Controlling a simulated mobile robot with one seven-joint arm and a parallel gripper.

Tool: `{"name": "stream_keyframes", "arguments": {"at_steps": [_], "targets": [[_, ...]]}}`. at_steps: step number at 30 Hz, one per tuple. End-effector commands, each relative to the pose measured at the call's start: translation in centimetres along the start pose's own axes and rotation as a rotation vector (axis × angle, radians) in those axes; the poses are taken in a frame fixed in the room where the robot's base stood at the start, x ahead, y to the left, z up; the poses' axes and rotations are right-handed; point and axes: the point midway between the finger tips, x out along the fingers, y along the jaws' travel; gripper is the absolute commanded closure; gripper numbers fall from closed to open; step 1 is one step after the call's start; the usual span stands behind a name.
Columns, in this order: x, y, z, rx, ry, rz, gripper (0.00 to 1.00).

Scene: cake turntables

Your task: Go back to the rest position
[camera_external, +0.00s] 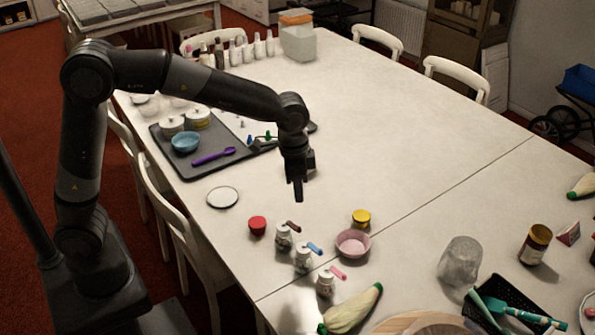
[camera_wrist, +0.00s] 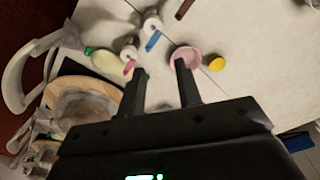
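My gripper (camera_external: 298,197) points down above the middle of the white table (camera_external: 400,120) in the external view. In the wrist view my gripper (camera_wrist: 160,70) shows two black fingers spread apart with nothing between them. Nothing is held. In the external view the nearest items are a red-lidded pot (camera_external: 257,226), small jars (camera_external: 283,238) with coloured spoons, a pink bowl (camera_external: 352,243) and a yellow lid (camera_external: 361,217), all apart from the fingers. The pink bowl also shows beyond the right finger in the wrist view (camera_wrist: 186,54).
A dark tray (camera_external: 185,160) with pots, a blue bowl and a purple spoon lies at the left. Bottles (camera_external: 245,50) and a large container (camera_external: 298,40) stand at the back. A corn-like item (camera_external: 352,310) and a round board lie in front. The table's middle right is clear.

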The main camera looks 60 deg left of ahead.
Motion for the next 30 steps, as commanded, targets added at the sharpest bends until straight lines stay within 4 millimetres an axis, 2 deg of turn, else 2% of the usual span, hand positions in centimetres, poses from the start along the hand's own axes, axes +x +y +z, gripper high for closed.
{"name": "stream_keyframes", "arguments": {"at_steps": [1, 6, 15, 22, 27, 30], "targets": [[-1.6, -0.9, 1.5, -0.029, 0.023, -0.004, 0.68], [-5.3, -3.1, 6.5, -0.118, 0.086, -0.019, 0.68], [-9.7, -5.1, 15.9, -0.271, 0.198, -0.055, 0.68], [-11.0, -5.3, 23.0, -0.387, 0.282, -0.092, 0.68], [-10.9, -4.9, 27.8, -0.467, 0.338, -0.121, 0.68], [-10.6, -4.6, 29.8, -0.504, 0.366, -0.136, 0.68]]}}
